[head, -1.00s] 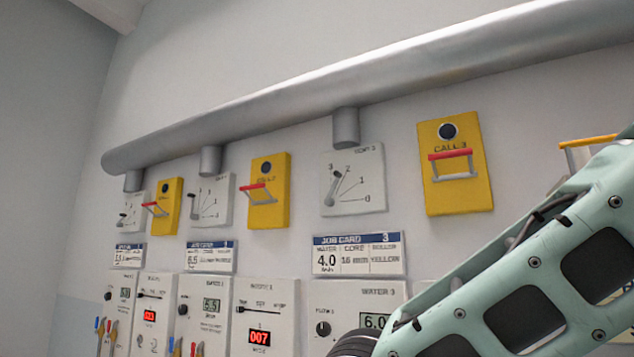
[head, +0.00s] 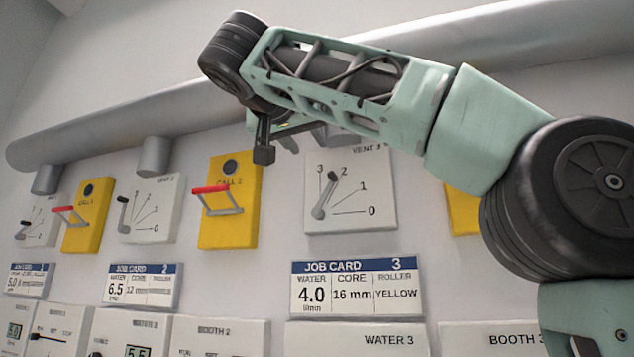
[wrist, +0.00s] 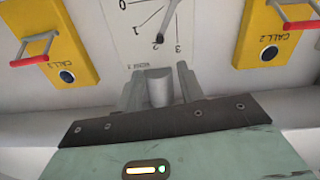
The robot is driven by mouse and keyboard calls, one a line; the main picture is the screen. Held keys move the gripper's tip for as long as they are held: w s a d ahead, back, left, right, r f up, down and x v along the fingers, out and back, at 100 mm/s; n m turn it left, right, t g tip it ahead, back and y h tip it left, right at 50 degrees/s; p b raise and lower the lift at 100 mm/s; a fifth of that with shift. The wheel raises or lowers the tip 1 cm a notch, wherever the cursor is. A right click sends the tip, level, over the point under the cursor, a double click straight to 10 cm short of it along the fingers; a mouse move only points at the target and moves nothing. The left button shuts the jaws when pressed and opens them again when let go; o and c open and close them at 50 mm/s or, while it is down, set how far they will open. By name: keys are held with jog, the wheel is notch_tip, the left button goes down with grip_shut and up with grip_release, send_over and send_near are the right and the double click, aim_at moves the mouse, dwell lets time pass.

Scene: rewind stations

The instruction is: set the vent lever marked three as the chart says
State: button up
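The vent 3 panel (head: 350,190) is a white plate on the wall with a dial marked 0 to 3. Its grey lever (head: 326,196) tilts up and right, at about the 2 mark. In the wrist view the panel is upside down, with the lever's dark tip (wrist: 160,38) beyond the fingers. My gripper (wrist: 160,88) is open and empty, its fingers apart with a pipe stub behind the gap. In the head view it is left of and above the panel, partly hidden by my arm. Job card 3 (head: 356,289) reads water 4.0, core 16 mm, roller yellow. No vent chart shows.
A yellow call 2 box (head: 230,225) with a red-barred handle (head: 211,189) juts out left of the panel. Another yellow box (head: 462,212) is mostly behind my arm. A large grey pipe (head: 90,125) runs above. The vent 2 panel (head: 152,208) is farther left.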

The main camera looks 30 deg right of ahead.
aim_at(331, 175)
jog(key=p+x, duration=0.3)
jog(key=x, duration=1.2)
jog(key=shift+w+d, duration=0.1)
jog(key=shift+d, duration=0.05)
jog(key=shift+w+d+p, duration=0.3)
jog(key=shift+w+d, duration=0.15)
jog(key=shift+d, duration=0.1)
jog(key=shift+f, duration=0.1)
jog(key=shift+c, duration=0.4)
grip_shut()
